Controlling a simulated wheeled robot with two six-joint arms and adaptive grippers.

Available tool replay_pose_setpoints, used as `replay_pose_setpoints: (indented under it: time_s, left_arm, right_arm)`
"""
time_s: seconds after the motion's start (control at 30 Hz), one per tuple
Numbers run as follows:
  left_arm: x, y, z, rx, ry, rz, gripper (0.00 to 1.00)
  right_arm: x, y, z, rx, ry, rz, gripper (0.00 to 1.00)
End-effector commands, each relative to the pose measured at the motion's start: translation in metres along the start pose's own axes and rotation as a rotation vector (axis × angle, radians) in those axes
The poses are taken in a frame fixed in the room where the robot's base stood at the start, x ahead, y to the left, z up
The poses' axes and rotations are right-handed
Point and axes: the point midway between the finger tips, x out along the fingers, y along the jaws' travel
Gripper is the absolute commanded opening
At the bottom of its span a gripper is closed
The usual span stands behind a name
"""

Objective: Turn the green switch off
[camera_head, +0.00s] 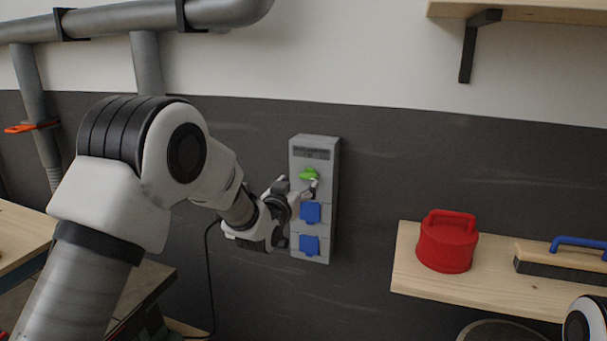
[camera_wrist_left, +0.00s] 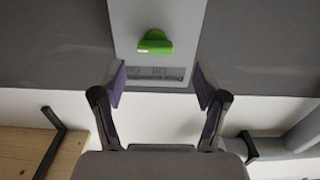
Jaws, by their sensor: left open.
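The green switch (camera_head: 309,174) sits on the upper part of a grey wall box (camera_head: 325,150), and its handle looks roughly level in the head view. In the left wrist view the green switch (camera_wrist_left: 155,43) shows upside down on the box's pale face (camera_wrist_left: 190,20), beyond and between my fingers. My left gripper (camera_head: 308,190) is at the front of the box, close to the switch. In the left wrist view the left gripper (camera_wrist_left: 160,90) is open with nothing between its fingers. Whether a finger touches the switch cannot be told. My right gripper is not in view.
Two blue socket covers (camera_head: 310,212) (camera_head: 309,245) are below the switch. A wooden shelf (camera_head: 405,270) at right holds a red container (camera_head: 446,242) and a blue-handled brush (camera_head: 560,258). Grey pipes (camera_head: 145,60) run along the wall at left. A black cable (camera_head: 209,275) hangs below my arm.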

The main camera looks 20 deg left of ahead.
Motion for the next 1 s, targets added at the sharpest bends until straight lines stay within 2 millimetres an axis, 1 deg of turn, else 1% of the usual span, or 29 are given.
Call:
replay_pose_setpoints:
  time_s: [0.03,0.1,0.23,0.33,0.53,0.57,0.6,0.67,0.7,0.73,1.0]
  left_arm:
    - [0.011,0.000,-0.005,0.000,-0.001,0.000,0.73]
    - [0.025,0.000,-0.004,0.000,-0.001,0.000,0.73]
    - [0.043,0.000,-0.002,0.000,-0.002,0.000,0.73]
    - [0.049,0.000,0.000,0.000,-0.003,0.000,0.73]
    - [0.049,0.000,0.002,0.000,-0.004,0.000,0.73]
    - [0.049,0.000,0.002,0.000,-0.004,0.000,0.66]
    - [0.049,0.000,0.002,0.000,-0.004,0.000,0.52]
    - [0.049,0.000,0.002,-0.001,-0.004,0.000,0.30]
    - [0.049,0.000,0.001,-0.001,-0.004,0.000,0.16]
    - [0.049,0.000,0.001,0.000,-0.004,0.000,0.13]
    - [0.049,0.000,0.002,-0.009,-0.003,0.000,0.13]
  right_arm:
    - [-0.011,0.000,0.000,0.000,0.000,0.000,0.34]
    - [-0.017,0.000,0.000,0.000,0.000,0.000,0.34]
    - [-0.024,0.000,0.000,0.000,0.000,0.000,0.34]
    - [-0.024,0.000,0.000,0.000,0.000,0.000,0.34]
    - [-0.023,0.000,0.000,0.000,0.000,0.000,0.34]
    - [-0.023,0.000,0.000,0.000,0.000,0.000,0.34]
    - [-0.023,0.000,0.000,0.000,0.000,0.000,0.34]
    - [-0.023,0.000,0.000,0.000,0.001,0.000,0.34]
    - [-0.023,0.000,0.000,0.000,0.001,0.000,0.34]
    - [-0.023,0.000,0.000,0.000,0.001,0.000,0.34]
    - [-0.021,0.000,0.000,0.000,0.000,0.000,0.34]
